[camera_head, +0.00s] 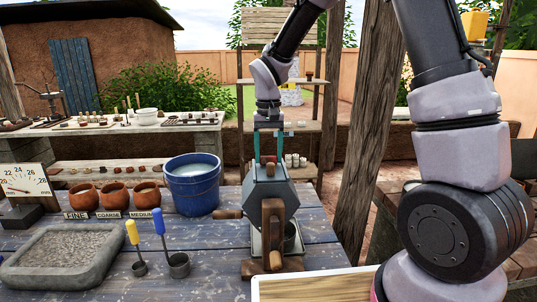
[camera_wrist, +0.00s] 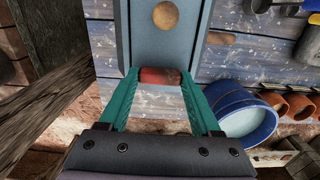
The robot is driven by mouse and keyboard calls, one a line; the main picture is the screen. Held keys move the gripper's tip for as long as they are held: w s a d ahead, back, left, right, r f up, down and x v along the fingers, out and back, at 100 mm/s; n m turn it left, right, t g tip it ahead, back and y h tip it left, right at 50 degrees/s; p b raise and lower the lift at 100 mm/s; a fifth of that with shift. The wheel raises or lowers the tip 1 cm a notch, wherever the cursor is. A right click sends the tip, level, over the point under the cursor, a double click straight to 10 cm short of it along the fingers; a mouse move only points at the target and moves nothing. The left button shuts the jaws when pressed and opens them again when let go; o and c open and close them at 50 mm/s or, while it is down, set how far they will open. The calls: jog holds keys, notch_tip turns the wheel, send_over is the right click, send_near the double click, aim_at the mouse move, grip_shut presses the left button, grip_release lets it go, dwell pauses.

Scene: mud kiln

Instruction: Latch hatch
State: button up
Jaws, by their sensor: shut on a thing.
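A blue-grey faceted drum (camera_head: 270,197) stands on a wooden-footed frame near the right end of the blue table. Its upper side also shows in the wrist view as a blue-grey panel (camera_wrist: 165,45) with a round wooden disc (camera_wrist: 165,15). A red cylindrical handle (camera_wrist: 160,76) sits at the panel's near edge. My gripper (camera_wrist: 160,77) has its teal fingers at both ends of this handle, shut on it. In the head view my gripper (camera_head: 268,160) points down onto the top of the drum. I cannot tell from these frames whether the hatch is latched.
A blue bucket (camera_head: 193,186), clay bowls (camera_head: 114,194), a stone tray (camera_head: 62,257) and two scoops (camera_head: 178,264) stand left of the drum. A wooden crank arm (camera_head: 272,235) is on the drum's front. A wooden post (camera_head: 360,130) rises behind it at right.

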jog(key=o, duration=1.4)
notch_tip(320, 180, up, 11)
jog(key=shift+f, duration=0.1)
jog(key=s+d+r+m+t, duration=0.1)
jog(key=s+d+r+t, duration=0.1)
jog(key=s+d, duration=0.4)
jog(key=s+d+r+m+t+y, duration=0.1)
jog(key=s+d+r+t, duration=0.1)
jog(key=s+d+r, duration=0.2)
jog(key=s+d+r+m+t+y, duration=0.1)
jog(key=s+d+r+m+t, duration=0.1)
jog(key=s+d, duration=0.6)
jog(key=shift+s+d+r+t, duration=0.1)
jog(key=shift+d+r+t, duration=0.2)
jog(key=shift+r, duration=0.25)
jog(key=shift+d+r+t, duration=0.15)
jog(key=shift+r+t, duration=0.15)
jog(key=shift+r, duration=0.25)
